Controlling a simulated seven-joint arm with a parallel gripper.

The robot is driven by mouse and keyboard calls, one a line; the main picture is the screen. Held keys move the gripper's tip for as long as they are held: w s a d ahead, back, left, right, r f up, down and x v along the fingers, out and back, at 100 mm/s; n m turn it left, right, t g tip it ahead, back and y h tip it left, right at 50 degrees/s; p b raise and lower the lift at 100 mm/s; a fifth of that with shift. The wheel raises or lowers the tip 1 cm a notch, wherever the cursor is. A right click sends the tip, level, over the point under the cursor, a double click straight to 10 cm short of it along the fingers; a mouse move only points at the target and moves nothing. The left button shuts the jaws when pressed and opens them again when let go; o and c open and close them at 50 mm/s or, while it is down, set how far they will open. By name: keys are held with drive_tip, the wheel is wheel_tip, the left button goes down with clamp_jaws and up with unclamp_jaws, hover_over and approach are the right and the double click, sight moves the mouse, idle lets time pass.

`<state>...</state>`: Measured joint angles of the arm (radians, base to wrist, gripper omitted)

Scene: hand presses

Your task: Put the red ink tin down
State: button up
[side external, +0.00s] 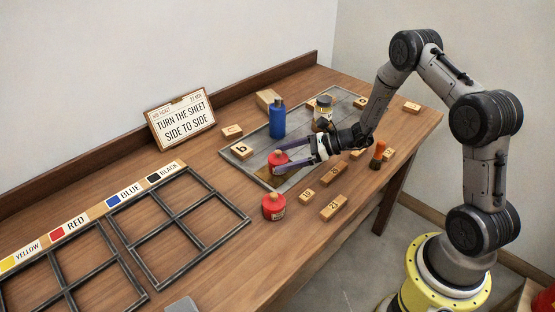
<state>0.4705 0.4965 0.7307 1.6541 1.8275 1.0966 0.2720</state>
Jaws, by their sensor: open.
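Two red ink containers with pale labels show. One red tin (277,163) stands upright at the front left part of the grey slatted tray (240,158). The other red tin (273,207) stands on the bare table just in front of the tray. My gripper (281,160) reaches in low from the right, lying nearly level. Its fingers are open on either side of the tin on the tray. I cannot tell whether they touch it.
Labelled black frames (178,222) fill the left. A ticket sign (181,119) stands behind.

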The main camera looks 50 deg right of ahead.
drive_tip(key=v, duration=0.9)
drive_tip(key=shift+s, duration=0.15)
drive_tip(key=s+a+r+n+g+h, duration=0.1)
drive_tip(key=s+a+r+n+g, duration=0.6)
drive_tip(key=s+a+r+n, duration=0.55)
drive_tip(key=s+d+r+n+t+h, duration=0.1)
drive_tip(key=s+r+n+h, duration=0.2)
drive_tip(key=s+n, duration=0.3)
drive_tip(key=s+d+r+n+t+h, duration=0.1)
drive_tip(key=s+d+r+n+h, duration=0.1)
drive_tip(key=s+r+n+h, duration=0.2)
drive_tip(key=s+n+h, duration=0.1)
drive_tip(key=s+n, duration=0.2)
drive_tip(key=n, duration=0.2)
drive_tip(key=shift+d+t, duration=0.25)
drive_tip(key=shift+t, duration=0.05)
